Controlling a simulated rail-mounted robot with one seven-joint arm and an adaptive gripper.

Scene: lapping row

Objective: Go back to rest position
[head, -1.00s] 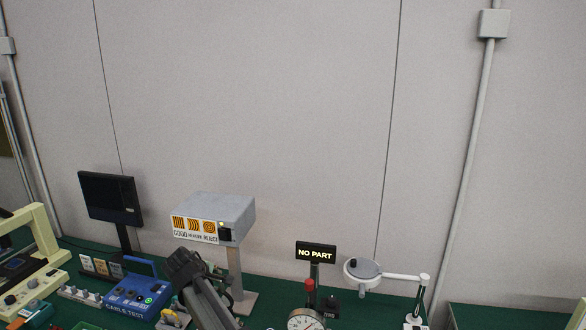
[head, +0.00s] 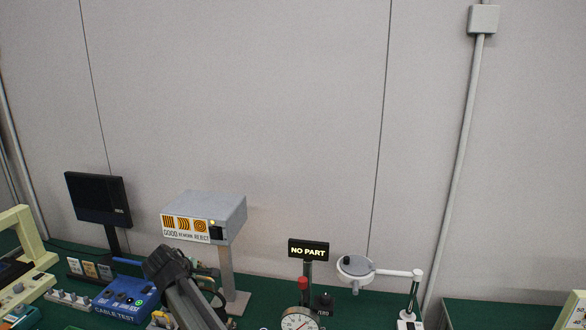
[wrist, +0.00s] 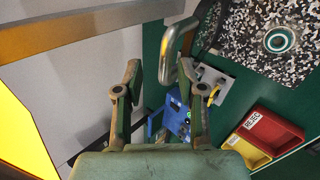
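My gripper (wrist: 161,88) shows in the wrist view with its two worn grey-green fingers spread apart and nothing held between them. It hangs over the back of the green bench, and the wall fills the left of that view. A blue cable tester (wrist: 177,118) lies beyond the fingers, partly hidden by the right one. In the head view a dark link of my arm (head: 187,290) rises from the bottom edge, and my fingers cannot be made out there.
A curved metal bar (wrist: 172,52) is close to the right finger. Red (wrist: 270,132) and yellow (wrist: 245,150) bins and a speckled mat (wrist: 265,25) are right. The head view shows a grey box on a post (head: 207,212), a black monitor (head: 97,197) and a "NO PART" sign (head: 308,250).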

